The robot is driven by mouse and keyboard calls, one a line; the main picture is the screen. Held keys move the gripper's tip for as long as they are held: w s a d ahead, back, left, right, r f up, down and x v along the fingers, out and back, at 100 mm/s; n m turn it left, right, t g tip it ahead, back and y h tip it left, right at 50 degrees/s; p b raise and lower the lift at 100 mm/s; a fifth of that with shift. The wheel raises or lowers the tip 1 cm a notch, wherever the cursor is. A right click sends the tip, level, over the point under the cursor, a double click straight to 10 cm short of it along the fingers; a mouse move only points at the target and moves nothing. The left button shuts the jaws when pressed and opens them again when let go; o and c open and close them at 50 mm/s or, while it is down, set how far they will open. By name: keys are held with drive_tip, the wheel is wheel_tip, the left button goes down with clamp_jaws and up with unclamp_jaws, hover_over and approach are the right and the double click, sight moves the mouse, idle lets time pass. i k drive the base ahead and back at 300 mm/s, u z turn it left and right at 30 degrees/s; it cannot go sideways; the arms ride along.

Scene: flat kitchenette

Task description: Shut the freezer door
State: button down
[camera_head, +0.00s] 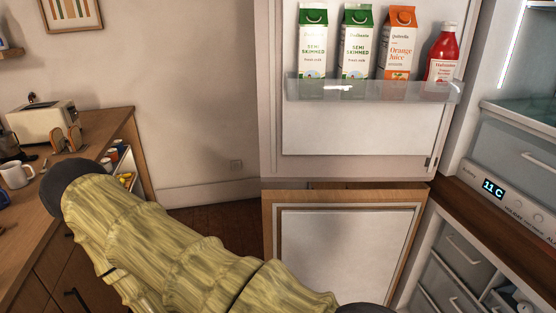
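The freezer door (345,250) stands open in the lower middle of the head view. Its pale inner panel faces me, inside a wood-coloured edge, and its lower part is cut off by the picture's bottom edge. The open freezer compartment with white drawers (463,247) lies to its right. My arm, in a yellow-green sleeve, crosses the lower left and runs down to the bottom edge, partly in front of the door's lower left. My gripper is not in view, so its opening and any contact with the door are hidden.
The fridge door (360,135) above also stands open, its shelf (375,91) holding two milk cartons, an orange juice carton (398,45) and a red bottle (441,55). A wooden counter (100,130) with a toaster (45,120) and mug (15,174) is at left. Some floor shows between.

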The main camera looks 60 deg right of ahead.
sight(353, 244)
drive_tip(key=z, duration=1.25)
drive_tip(key=i, duration=1)
drive_tip(key=u, duration=0.1)
